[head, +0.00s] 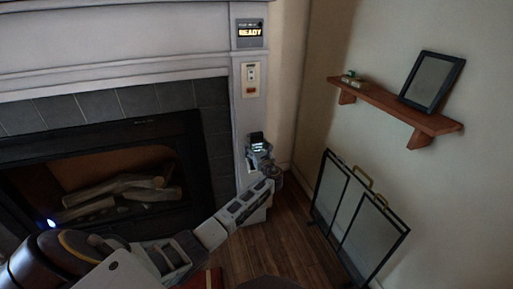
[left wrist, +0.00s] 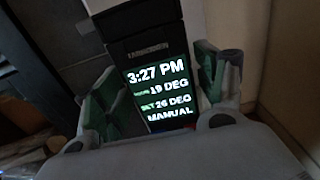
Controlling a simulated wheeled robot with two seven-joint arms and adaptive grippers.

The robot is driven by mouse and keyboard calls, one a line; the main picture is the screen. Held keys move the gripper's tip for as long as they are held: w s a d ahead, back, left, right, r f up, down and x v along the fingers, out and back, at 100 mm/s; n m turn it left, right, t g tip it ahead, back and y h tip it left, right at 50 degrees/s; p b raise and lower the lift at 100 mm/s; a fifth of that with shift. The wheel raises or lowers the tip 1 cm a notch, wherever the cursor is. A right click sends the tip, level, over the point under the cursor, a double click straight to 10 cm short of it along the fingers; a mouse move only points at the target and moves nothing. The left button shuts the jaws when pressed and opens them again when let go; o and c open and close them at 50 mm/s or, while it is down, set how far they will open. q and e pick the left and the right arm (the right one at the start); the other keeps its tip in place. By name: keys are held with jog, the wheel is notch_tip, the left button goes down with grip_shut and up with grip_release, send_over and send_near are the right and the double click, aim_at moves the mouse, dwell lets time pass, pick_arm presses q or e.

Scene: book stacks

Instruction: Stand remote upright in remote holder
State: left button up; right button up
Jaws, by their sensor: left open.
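The remote (head: 256,139) is a dark slim device with a lit screen, low on the white fireplace pillar. It appears to stand roughly upright in a pale holder (head: 250,162), though my gripper hides the lower part and I cannot tell how it is seated. My left gripper (head: 268,170) is at the remote, in front of it. In the left wrist view the remote's lit screen (left wrist: 158,92) reads 3:27 PM and MANUAL. It lies between the spread fingers of my open left gripper (left wrist: 162,88). My right gripper is not in view.
A fireplace (head: 100,185) with logs fills the left. A READY display (head: 250,33) and a switch plate (head: 251,79) are above the remote. A black folding screen (head: 355,210) stands on the right floor. A wooden shelf (head: 395,105) holds a picture frame (head: 432,81).

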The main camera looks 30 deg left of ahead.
pick_arm(q)
jog(key=v, duration=1.2)
jog(key=shift+w, duration=0.15)
dwell(1.0)
